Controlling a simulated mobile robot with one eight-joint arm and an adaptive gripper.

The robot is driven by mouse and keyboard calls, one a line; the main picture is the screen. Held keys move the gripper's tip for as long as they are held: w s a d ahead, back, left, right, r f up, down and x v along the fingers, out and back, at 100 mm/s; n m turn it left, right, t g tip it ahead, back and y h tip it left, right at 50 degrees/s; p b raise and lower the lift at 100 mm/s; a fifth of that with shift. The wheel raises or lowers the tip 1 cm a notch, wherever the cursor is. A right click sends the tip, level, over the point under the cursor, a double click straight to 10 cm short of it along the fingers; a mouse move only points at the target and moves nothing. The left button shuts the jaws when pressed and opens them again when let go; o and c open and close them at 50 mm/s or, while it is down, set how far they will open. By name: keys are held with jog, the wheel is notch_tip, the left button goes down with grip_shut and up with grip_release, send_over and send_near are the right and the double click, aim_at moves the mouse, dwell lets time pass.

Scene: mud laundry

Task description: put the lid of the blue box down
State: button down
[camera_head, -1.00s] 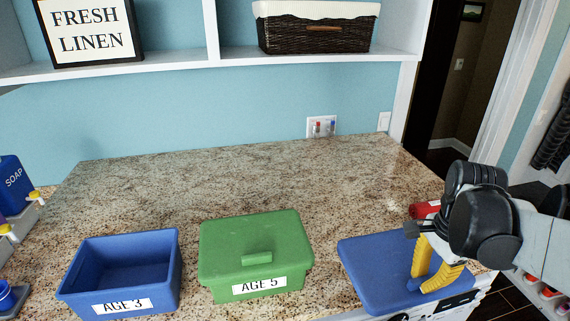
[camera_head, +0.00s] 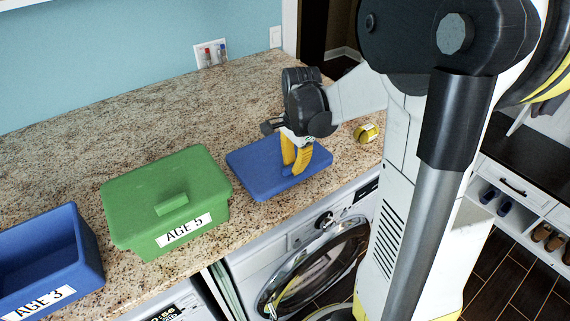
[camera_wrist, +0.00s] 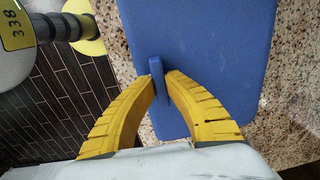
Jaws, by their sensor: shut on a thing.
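The flat blue lid (camera_head: 262,174) is level on or just above the granite counter, right of the green box; I cannot tell whether it touches. My gripper (camera_head: 292,172) points down from above and is shut on the lid's small handle. In the wrist view the handle (camera_wrist: 158,80) sits between the yellow fingertips (camera_wrist: 159,82), and the lid (camera_wrist: 205,50) extends beyond them. The open blue box (camera_head: 50,255), labelled AGE 3, stands at the lower left, partly cut off by the frame.
The green box (camera_head: 165,205), labelled AGE 5, stands closed between the blue box and the lid. A small yellow object (camera_head: 367,132) lies right of my gripper. A washing machine (camera_head: 315,265) is below the counter's front edge. The counter behind the boxes is clear.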

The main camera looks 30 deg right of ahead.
jog(key=shift+f, duration=1.35)
jog(key=shift+f, duration=0.1)
jog(key=c, duration=1.6)
grip_release()
jog(key=shift+o, duration=0.2)
notch_tip(320, 180, up, 12)
jog(key=p, duration=0.2)
jog(key=s+a+r+n+t, duration=0.1)
jog(key=s+a+n+t, duration=0.2)
jog(key=s+a+n, duration=0.2)
jog(key=s+a+r+n+t, duration=0.1)
jog(key=s+a+n+t, duration=0.2)
jog(key=a+n, duration=0.7)
jog(key=s+n, duration=0.2)
jog(key=shift+s+a+r+n, duration=0.3)
jog(key=shift+s+a+r, duration=0.05)
jog(key=shift+s, duration=0.05)
